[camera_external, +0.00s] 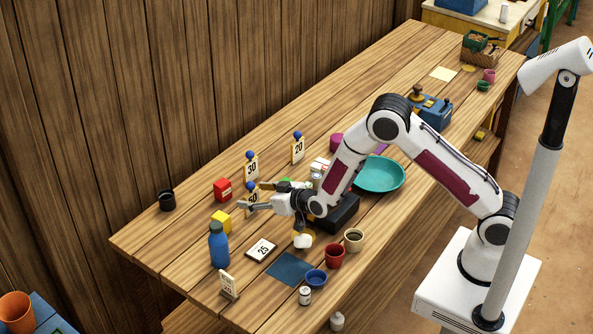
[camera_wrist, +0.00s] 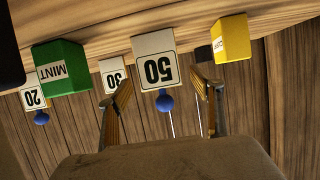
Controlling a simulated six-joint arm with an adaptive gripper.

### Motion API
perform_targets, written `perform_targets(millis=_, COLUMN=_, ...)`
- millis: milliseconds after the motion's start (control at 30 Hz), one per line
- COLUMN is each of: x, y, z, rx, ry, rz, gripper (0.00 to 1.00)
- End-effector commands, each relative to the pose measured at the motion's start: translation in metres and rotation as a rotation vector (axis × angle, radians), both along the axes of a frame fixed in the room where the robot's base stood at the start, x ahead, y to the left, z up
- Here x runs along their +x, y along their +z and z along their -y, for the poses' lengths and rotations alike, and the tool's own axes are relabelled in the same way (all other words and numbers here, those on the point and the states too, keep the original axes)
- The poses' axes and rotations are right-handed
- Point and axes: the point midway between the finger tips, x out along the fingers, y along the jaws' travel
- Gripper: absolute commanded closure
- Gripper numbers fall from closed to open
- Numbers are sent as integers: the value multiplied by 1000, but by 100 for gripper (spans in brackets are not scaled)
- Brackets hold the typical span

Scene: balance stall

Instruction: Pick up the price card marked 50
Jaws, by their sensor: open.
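The price card marked 50 (camera_external: 252,195) stands on the wooden table, partly hidden behind my gripper in the external view. In the wrist view, which is upside down, the white card 50 (camera_wrist: 154,70) with its blue knob (camera_wrist: 165,103) shows between my fingers. My gripper (camera_wrist: 160,80) is open, one finger on each side of the card in that view. In the external view my gripper (camera_external: 256,196) is low over the table at the card. I cannot tell whether the fingers touch it or how far the card lies ahead.
Card 30 (camera_external: 251,167) and card 20 (camera_external: 298,150) stand behind. A green MINT box (camera_wrist: 60,68) and a yellow box (camera_wrist: 231,38) flank card 50. A blue bottle (camera_external: 219,246), flat card 25 (camera_external: 261,250) and red cup (camera_external: 334,256) are in front.

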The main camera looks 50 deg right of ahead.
Motion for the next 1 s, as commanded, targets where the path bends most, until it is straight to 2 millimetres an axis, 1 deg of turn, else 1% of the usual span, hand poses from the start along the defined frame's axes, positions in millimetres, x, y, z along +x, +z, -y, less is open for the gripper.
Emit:
perform_targets(millis=100, x=10, y=-5, z=0, rx=0, ry=0, rz=-1, gripper=35)
perform_targets(millis=300, x=18, y=-7, z=0, rx=0, ry=1, rz=0, gripper=35)
perform_targets(millis=833, x=19, y=-8, z=0, rx=0, ry=0, rz=0, gripper=35)
perform_targets(millis=867, x=19, y=-8, z=0, rx=0, ry=0, rz=0, gripper=40)
perform_targets(millis=900, x=19, y=-8, z=0, rx=0, ry=0, rz=0, gripper=50)
perform_targets(millis=967, x=19, y=-8, z=0, rx=0, ry=0, rz=0, gripper=66)
perform_targets(millis=1000, x=19, y=-8, z=0, rx=0, ry=0, rz=0, gripper=72)
